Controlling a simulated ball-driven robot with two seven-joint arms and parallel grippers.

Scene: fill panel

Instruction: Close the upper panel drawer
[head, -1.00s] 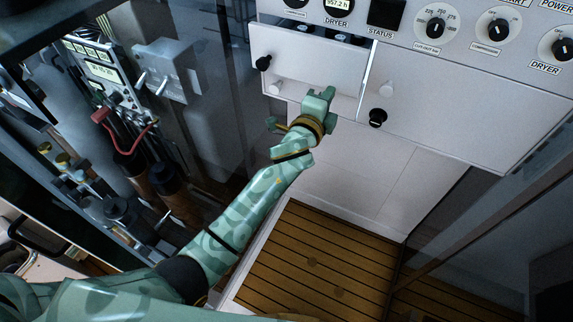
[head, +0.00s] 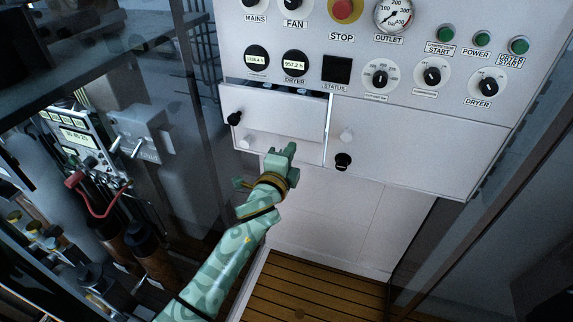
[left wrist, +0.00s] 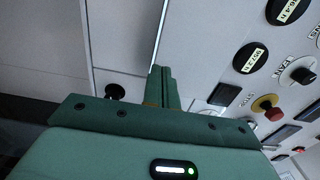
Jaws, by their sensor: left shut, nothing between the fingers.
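The upper panel drawer (head: 272,115) is the white front at the left of the panel's lower part, with a black knob at its left. A dark gap shows along its top edge and a bright slit along its right edge, so it stands partly open. My right gripper is not in view.
A wider white front (head: 415,145) with a black knob (head: 342,161) adjoins on the right. Above are dials, a red stop button (head: 342,10) and green buttons. A rack with cables and tools (head: 90,200) stands at the left. Slatted wooden floor (head: 320,290) lies below.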

